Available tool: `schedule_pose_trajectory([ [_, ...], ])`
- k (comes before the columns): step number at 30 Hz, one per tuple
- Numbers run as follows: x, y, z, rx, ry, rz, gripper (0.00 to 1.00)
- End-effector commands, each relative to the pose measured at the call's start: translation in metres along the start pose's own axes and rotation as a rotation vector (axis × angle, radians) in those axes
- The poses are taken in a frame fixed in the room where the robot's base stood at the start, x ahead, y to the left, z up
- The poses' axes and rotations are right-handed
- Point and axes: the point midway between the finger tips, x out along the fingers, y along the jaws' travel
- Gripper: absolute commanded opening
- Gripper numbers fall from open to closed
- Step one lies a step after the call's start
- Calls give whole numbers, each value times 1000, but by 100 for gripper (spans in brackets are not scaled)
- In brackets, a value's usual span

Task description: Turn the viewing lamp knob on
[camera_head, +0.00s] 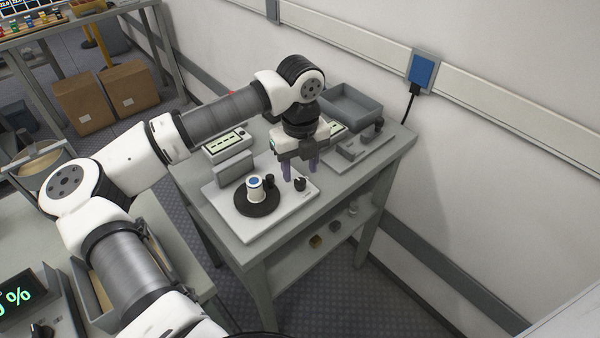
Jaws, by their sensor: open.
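A small black knob (300,184) stands on the right part of a pale board on the grey table. Which of these belongs to the viewing lamp I cannot tell for certain. My gripper (300,172) points down over the board, with its two dark fingers apart and empty. The fingertips appear just above or behind the knob; I cannot tell the exact height or whether they touch it.
A grey upright block (234,169) and a flat device with a light strip (227,143) are left of my gripper. A grey open tray (352,107) and a fixture (358,150) lie to the right. The wall with a blue box (422,71) is behind.

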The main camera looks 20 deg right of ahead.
Motion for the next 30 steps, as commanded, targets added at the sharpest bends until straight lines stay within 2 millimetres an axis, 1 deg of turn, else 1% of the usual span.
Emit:
schedule_pose_trajectory([
  [3, 18, 0, -1, 1, 4, 0, 46],
  [7, 31, 0, -1, 1, 3, -1, 46],
  [12, 37, 0, 0, 1, 0, -1, 46],
  [18, 38, 0, 0, 1, 0, -1, 46],
  [20, 37, 0, 0, 1, 0, -1, 40],
  [28, 37, 0, 0, 1, 0, -1, 4],
  [29, 37, 0, 0, 1, 0, -1, 2],
  [30, 37, 0, 0, 1, 0, -1, 2],
])
